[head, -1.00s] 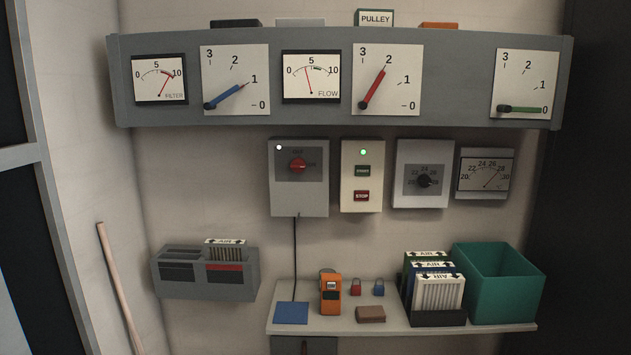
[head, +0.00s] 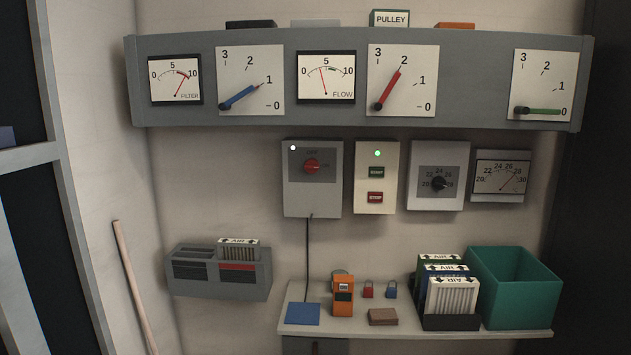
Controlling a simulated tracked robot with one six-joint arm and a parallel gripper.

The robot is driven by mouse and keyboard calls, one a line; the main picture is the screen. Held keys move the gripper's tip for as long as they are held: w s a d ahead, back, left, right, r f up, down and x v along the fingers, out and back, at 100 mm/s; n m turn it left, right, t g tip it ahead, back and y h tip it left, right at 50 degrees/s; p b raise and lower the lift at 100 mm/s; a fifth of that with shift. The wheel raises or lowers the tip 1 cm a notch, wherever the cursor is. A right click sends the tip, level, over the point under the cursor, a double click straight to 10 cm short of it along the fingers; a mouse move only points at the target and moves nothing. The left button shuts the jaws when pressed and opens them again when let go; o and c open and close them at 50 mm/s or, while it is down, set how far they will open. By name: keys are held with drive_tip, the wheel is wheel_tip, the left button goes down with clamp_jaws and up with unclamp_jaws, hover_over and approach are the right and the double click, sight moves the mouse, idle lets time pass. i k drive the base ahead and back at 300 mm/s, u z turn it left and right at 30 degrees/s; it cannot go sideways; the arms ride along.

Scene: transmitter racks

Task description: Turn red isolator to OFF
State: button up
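The red isolator knob (head: 312,166) is on the dark plate of a grey wall box (head: 312,205), left of the start/stop box. Labels sit above and to the right of the knob, too small to read surely. A small white lamp (head: 293,148) shows at the box's upper left. The knob's exact pointing direction is too small to tell. My gripper is not in view.
A start/stop box (head: 376,190) with a green lamp and a black-knob dial box (head: 437,195) hang to the right. A gauge panel (head: 460,115) juts out above. Below, a shelf (head: 410,332) holds an orange device (head: 343,296), padlocks, filters and a green bin (head: 515,285).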

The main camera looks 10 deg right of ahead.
sight(312, 166)
drive_tip(key=k, duration=0.6)
drive_tip(key=u, duration=0.45)
drive_tip(key=i, duration=0.6)
drive_tip(key=u, duration=0.7)
drive_tip(key=i, duration=1.85)
drive_tip(key=z, duration=0.55)
